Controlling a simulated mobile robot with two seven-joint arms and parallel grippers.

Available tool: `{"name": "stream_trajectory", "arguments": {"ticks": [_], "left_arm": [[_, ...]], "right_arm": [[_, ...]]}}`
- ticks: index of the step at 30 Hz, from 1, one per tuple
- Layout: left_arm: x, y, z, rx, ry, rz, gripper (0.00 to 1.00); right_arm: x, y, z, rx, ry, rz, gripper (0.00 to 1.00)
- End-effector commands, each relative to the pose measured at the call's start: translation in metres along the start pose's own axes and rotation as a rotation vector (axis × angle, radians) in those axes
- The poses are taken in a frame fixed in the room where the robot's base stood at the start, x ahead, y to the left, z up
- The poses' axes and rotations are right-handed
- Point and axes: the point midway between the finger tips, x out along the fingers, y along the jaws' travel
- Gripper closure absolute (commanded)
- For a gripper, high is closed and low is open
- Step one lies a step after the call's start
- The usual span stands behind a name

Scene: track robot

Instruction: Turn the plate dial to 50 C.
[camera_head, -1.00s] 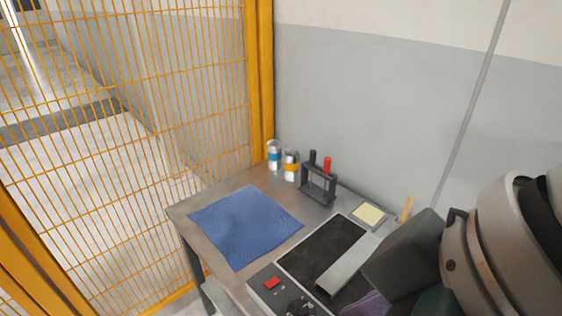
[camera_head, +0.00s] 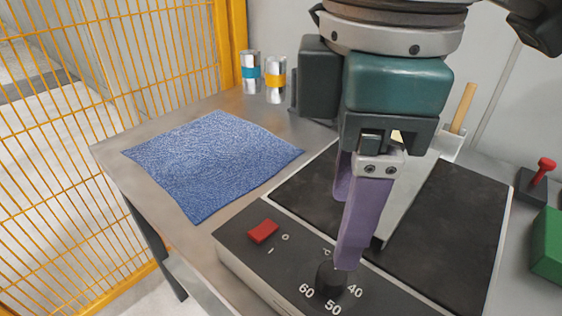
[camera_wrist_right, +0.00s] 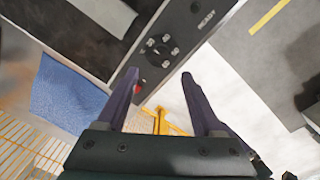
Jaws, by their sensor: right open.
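The plate dial (camera_head: 331,279) is a black knob on the dark front panel of the hot plate (camera_head: 240,265), with 60, 50 and 40 printed near it. I cannot make out where it points. In the right wrist view the dial (camera_wrist_right: 159,50) lies beyond the fingertips, roughly between them. My right gripper (camera_head: 345,232) is open, with purple fingers pointing down. In the head view its nearer fingertip overlaps the back of the dial; whether they touch I cannot tell. A red switch (camera_head: 263,231) is left of the dial. My left gripper is not in view.
A blue cloth (camera_head: 210,160) lies left of the plate. Two cans (camera_head: 250,72) (camera_head: 275,80) stand behind it. A green block (camera_head: 548,245) and a red-knobbed item (camera_head: 540,175) are at the right. A yellow mesh fence (camera_head: 100,100) is at the left.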

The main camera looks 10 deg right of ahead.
Motion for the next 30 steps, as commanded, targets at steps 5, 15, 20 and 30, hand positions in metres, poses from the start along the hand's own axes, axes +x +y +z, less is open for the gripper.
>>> {"name": "stream_trajectory", "arguments": {"ticks": [5, 15, 20, 30], "left_arm": [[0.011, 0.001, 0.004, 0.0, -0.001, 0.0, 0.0], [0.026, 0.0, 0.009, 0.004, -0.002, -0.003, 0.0], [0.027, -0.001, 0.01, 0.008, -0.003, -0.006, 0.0], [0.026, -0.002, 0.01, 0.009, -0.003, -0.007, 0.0]], "right_arm": [[0.034, -0.001, 0.001, 0.001, -0.003, -0.003, 0.32], [0.086, -0.001, 0.0, 0.002, -0.001, 0.0, 0.32], [0.091, 0.0, 0.0, 0.001, 0.001, 0.002, 0.32], [0.091, 0.0, 0.0, 0.0, 0.001, 0.002, 0.46]]}}
